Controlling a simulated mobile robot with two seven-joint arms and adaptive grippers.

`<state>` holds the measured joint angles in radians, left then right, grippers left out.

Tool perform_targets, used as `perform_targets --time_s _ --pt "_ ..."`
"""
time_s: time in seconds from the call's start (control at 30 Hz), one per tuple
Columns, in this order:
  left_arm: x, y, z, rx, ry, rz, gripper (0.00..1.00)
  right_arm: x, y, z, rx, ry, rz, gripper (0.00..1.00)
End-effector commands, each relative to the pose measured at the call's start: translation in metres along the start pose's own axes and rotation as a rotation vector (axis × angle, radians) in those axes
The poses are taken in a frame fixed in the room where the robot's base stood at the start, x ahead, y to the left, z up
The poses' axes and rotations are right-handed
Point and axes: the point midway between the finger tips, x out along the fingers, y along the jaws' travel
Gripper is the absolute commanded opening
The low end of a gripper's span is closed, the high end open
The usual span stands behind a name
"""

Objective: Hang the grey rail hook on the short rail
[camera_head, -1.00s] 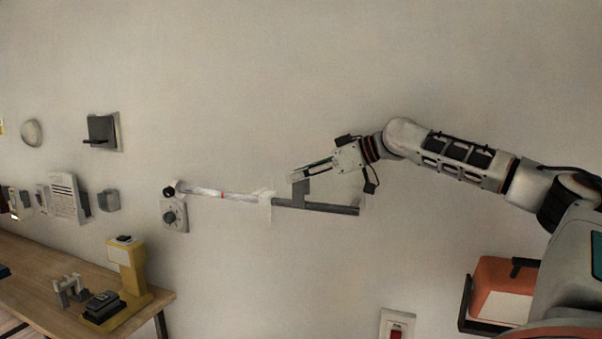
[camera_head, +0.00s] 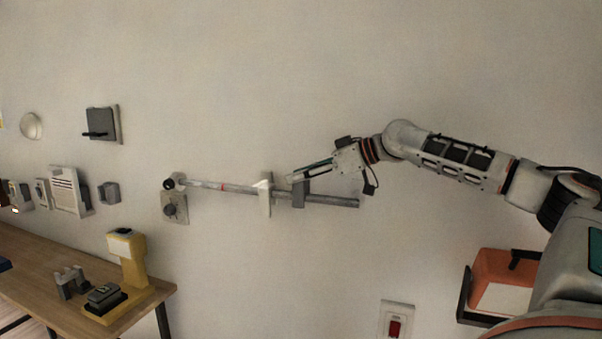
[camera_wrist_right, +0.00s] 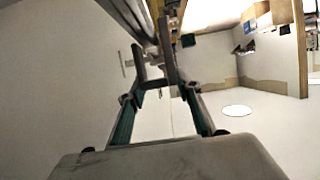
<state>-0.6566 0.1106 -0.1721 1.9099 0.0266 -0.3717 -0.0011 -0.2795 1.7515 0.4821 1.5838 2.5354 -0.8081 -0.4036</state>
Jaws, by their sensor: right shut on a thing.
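The grey rail hook (camera_head: 299,194) is an upright dark piece at the rail, its upper end at my right gripper (camera_head: 293,178). My right gripper is shut on the hook; in the right wrist view the fingers (camera_wrist_right: 158,92) close around a grey piece (camera_wrist_right: 153,83). The rail (camera_head: 335,201) runs along the wall, slanting slightly down to the right, with a free right end. The hook's lower part crosses in front of the rail; I cannot tell whether it rests on it. My left gripper is not in view.
A white bracket (camera_head: 265,196) stands on the rail just left of the hook. A round-knob plate (camera_head: 174,208) is below the rail's left end. A red wall switch (camera_head: 396,321) is lower right. A table (camera_head: 60,270) with a yellow device (camera_head: 130,260) is lower left.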

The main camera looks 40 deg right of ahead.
Motion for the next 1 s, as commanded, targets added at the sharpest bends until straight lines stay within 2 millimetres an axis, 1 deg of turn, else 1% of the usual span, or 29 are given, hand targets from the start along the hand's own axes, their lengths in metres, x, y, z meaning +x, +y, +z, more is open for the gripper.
perform_targets --time_s 0.6,1.0 --pt "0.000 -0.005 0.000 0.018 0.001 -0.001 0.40 0.005 0.000 0.013 -0.001 -0.001 0.000 0.21" --pt "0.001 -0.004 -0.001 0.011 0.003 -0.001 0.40 0.009 0.000 0.021 0.000 0.000 0.000 0.21"
